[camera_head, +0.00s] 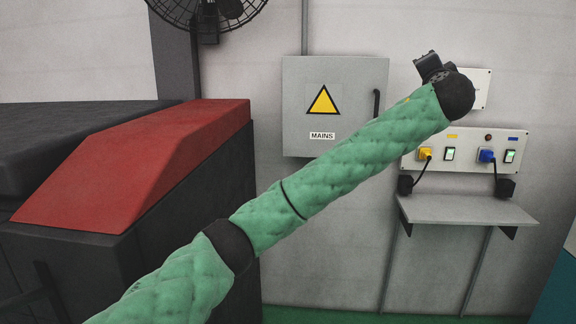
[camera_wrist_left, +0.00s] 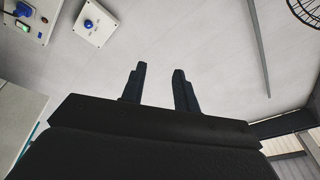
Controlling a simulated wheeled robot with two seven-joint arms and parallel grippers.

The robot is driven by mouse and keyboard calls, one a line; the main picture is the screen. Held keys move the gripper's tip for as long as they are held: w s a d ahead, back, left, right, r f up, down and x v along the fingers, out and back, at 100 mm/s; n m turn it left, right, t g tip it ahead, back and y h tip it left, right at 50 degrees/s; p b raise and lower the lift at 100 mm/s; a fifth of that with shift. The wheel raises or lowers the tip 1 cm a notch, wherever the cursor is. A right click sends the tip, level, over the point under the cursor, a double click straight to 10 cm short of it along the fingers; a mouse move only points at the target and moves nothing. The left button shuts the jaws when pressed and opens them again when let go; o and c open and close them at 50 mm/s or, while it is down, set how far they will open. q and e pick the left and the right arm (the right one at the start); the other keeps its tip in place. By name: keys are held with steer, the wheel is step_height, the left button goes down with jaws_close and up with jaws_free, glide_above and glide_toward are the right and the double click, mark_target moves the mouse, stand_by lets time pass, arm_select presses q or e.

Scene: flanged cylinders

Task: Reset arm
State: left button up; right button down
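My left arm in its green padded cover reaches across the head view from the lower left to the upper right. My left gripper (camera_head: 430,66) is at its end, in front of the wall and largely hidden by the black wrist. In the left wrist view the gripper (camera_wrist_left: 159,88) has two dark fingers standing apart with nothing between them. Only wall shows beyond the fingertips. My right arm and gripper are in neither view.
A grey MAINS box (camera_head: 335,105) is on the wall behind my arm. A socket panel (camera_head: 465,149) with yellow and blue plugs is above a grey shelf (camera_head: 466,209). A plate with a blue button (camera_wrist_left: 88,25) is on the wall. A red-topped dark machine (camera_head: 145,160) stands left.

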arm_select(q)
steer(key=s+a+f+n+g, duration=0.2)
steer(key=a+f+n+g, duration=0.1)
steer(key=a+f, duration=0.85)
steer(key=s+a+f+n+g+y, duration=0.1)
steer(key=a+f+n+g, duration=0.1)
steer(key=a+f, duration=1)
steer(key=s+a+f+n+g, duration=0.25)
steer(key=a+f, duration=0.45)
steer(key=f, duration=0.9)
steer(key=s+a+f+n+g+y, duration=0.15)
steer(key=s+a+f, duration=0.3)
steer(key=f, duration=0.45)
steer(key=s+a+f+n+g, duration=0.1)
steer(key=s+a+f+g, duration=0.1)
steer(key=s+a+f, duration=0.45)
steer(key=s+a+f+n+g+y, duration=0.1)
steer(key=s+a+f, duration=0.15)
steer(key=f, duration=0.75)
steer(key=s+a+f+g, duration=0.2)
steer(key=s+f+g, duration=0.1)
steer(key=s+f, duration=0.9)
steer(key=s+a+f+n+g, duration=0.1)
steer(key=s+a+f+g, duration=0.1)
steer(key=s+f, duration=1)
steer(key=s+g, duration=0.1)
steer(key=s, duration=0.6)
steer(key=shift+a+f, duration=0.3)
steer(key=shift+a, duration=0.1)
